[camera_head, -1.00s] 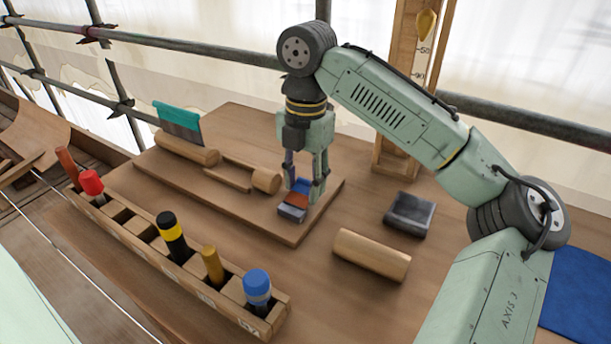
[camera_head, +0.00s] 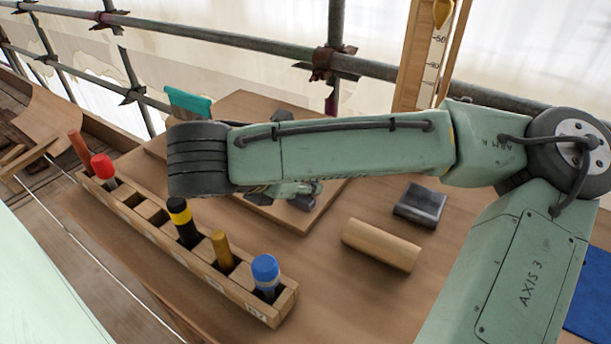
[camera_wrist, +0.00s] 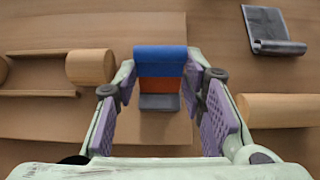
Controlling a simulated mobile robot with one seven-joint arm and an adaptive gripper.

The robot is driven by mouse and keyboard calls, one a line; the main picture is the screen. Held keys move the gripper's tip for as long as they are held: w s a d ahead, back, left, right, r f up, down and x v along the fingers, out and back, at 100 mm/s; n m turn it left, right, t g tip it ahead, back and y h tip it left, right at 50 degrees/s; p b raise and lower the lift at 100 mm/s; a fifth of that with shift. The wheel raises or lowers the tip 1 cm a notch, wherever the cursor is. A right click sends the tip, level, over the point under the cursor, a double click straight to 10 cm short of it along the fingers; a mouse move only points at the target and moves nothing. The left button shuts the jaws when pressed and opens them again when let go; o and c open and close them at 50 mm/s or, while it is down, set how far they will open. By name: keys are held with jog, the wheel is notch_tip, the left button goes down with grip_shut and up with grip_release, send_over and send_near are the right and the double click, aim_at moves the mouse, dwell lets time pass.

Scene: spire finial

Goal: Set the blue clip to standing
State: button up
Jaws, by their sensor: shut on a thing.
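The blue clip (camera_wrist: 160,60) shows in the wrist view with a blue band at the top, an orange band below it and a grey part at the bottom. It lies between the purple pads of my gripper (camera_wrist: 165,98), which is shut on it. In the head view my gripper (camera_head: 312,188) is low over the front right of the raised wooden board (camera_head: 305,226), lying nearly sideways and mostly hidden by my arm. Only a small grey piece shows under it there, and the blue part is hidden. I cannot tell whether the clip touches the board.
A teal-topped clip (camera_head: 188,103) stands at the back left. A dark grey folded piece (camera_head: 420,205) and a wooden cylinder (camera_head: 380,245) lie to the right. A wooden rack (camera_head: 205,262) with several coloured-top tools runs along the front left. Scaffold pipes cross behind.

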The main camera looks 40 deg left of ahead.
jog(key=shift+s+f+t+b, duration=0.1)
jog(key=shift+s+t+b, duration=0.2)
jog(key=shift+t+b, duration=0.4)
jog(key=shift+s+f+t+b, duration=0.1)
jog(key=shift+s+t+b, duration=0.2)
jog(key=shift+t+b, duration=0.4)
jog(key=o, duration=1.2)
jog(key=shift+r, duration=0.1)
